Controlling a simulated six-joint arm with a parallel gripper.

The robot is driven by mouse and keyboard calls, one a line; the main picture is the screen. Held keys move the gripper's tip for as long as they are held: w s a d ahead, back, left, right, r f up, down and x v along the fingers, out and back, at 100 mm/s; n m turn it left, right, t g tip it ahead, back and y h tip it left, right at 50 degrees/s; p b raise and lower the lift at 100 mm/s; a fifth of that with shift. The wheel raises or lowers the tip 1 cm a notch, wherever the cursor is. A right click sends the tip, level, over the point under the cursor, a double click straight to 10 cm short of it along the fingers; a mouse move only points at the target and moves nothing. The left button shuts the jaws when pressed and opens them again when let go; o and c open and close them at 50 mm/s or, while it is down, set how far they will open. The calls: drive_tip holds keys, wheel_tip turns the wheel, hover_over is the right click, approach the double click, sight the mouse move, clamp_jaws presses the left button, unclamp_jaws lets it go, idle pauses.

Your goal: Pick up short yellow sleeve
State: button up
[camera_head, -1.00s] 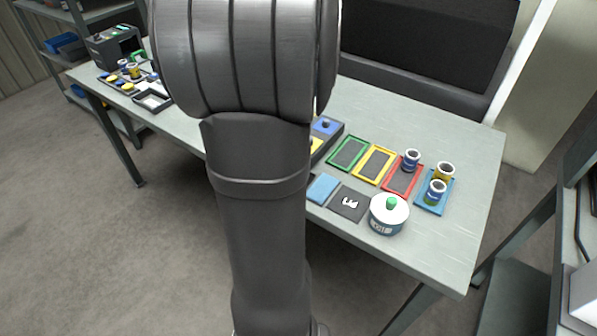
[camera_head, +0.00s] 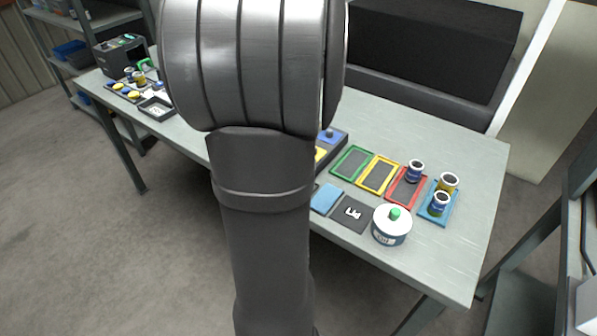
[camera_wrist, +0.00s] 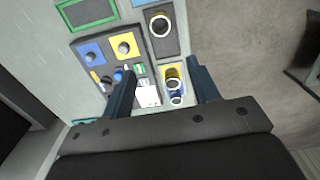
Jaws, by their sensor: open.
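In the wrist view, my gripper (camera_wrist: 161,70) is open, with one dark finger on each side of a small yellow sleeve (camera_wrist: 172,74). A blue sleeve (camera_wrist: 176,89) with a pale rim is just below the yellow one in the picture. I cannot tell from above which yellow sleeve is short. My arm hides the middle of the bench there, and my gripper does not show.
A dark panel with blue and yellow squares and knobs (camera_wrist: 125,48) lies left of the yellow sleeve in the wrist view. In the head view, a white-lidded pot (camera_head: 391,227) and coloured frames (camera_head: 352,163) cover the bench's right half. Its far right corner is bare.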

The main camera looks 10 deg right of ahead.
drive_tip(key=shift+w+a+f+n, duration=0.1)
drive_tip(key=shift+f+n, duration=0.5)
drive_tip(key=shift+f, duration=3.45)
drive_tip(key=shift+s+d+f+n, duration=0.1)
drive_tip(key=shift+f+n, duration=0.5)
drive_tip(key=shift+f, duration=3.5)
drive_tip(key=shift+w+a+f+n, duration=0.1)
drive_tip(key=shift+f+n, duration=0.5)
drive_tip(key=shift+f, duration=3.45)
drive_tip(key=c, duration=0.9)
drive_tip(key=shift+r, duration=0.1)
